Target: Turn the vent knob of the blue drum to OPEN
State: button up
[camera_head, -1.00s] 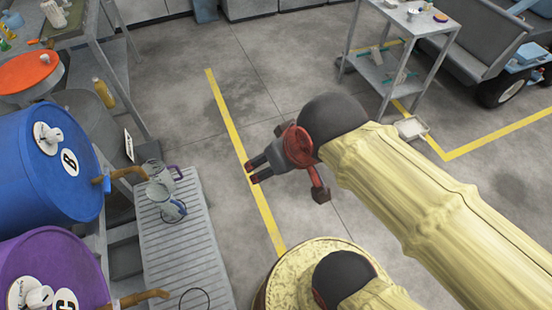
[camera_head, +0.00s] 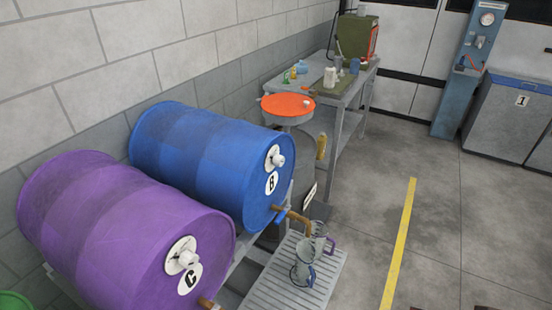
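The blue drum (camera_head: 195,150) lies on its side on a rack, its round face turned to the right and marked with a B label (camera_head: 271,183). Its white vent knob (camera_head: 278,160) sits on a white round plate high on that face. The knob's setting is too small to read. A brown tap (camera_head: 292,216) sticks out low on the same face. My gripper is out of this view now.
A purple drum (camera_head: 110,220) marked C lies beside the blue one, nearer. Jugs (camera_head: 303,268) stand on a slatted grey tray (camera_head: 285,283) below the taps. An orange-topped drum (camera_head: 288,105) and a cluttered workbench (camera_head: 345,85) stand behind. The floor (camera_head: 445,230) to the right is clear.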

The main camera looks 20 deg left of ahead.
aim_at(278, 160)
jog(key=i+l+u, duration=0.1)
jog(key=u, duration=0.25)
jog(key=i+l+u, duration=0.45)
jog(key=u, duration=0.2)
jog(key=i, duration=0.05)
